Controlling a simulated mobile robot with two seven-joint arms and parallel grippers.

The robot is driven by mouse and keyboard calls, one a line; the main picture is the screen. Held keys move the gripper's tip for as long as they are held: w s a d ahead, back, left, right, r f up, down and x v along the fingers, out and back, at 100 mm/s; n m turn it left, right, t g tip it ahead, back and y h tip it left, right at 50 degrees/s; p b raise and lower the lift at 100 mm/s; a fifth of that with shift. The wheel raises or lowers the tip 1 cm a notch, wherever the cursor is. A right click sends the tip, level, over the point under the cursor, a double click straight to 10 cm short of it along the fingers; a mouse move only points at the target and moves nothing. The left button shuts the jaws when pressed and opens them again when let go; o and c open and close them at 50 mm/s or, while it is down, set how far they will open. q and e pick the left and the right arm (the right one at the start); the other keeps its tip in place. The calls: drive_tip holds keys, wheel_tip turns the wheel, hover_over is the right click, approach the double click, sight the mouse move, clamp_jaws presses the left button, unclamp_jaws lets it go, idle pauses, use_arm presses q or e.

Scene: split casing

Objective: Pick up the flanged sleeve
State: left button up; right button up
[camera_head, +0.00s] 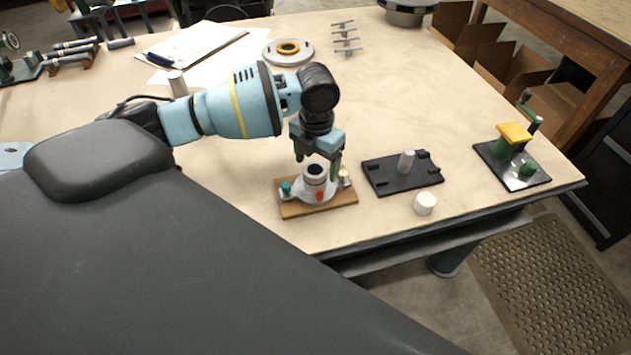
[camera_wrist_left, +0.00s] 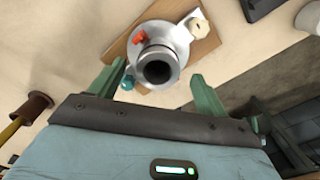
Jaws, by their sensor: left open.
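A grey metal sleeve (camera_head: 315,170) with a dark open bore stands in the pale casing (camera_head: 314,190) on a wooden board (camera_head: 335,199). I take this to be the flanged sleeve; its flange is hard to make out. In the left wrist view the sleeve (camera_wrist_left: 143,50) is near the middle, on the casing (camera_wrist_left: 178,38). My left gripper (camera_head: 317,161) points down over it, open and empty. In the wrist view its green fingers (camera_wrist_left: 157,80) lie either side of the sleeve's mouth. I cannot tell how much height separates them. My right gripper is not in view.
A black fixture plate (camera_head: 385,173) with an upright grey pin stands to the right. A white cylinder (camera_head: 425,203) lies close by, near the table edge. A yellow-topped green stand (camera_head: 514,134) is further right. A disc with a yellow ring (camera_head: 288,50) lies behind my arm.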

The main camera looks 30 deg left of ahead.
use_arm(q)
drive_tip(key=shift+a+f, duration=0.15)
drive_tip(key=shift+f, duration=2.35)
clamp_jaws()
drive_tip(key=shift+r, duration=0.15)
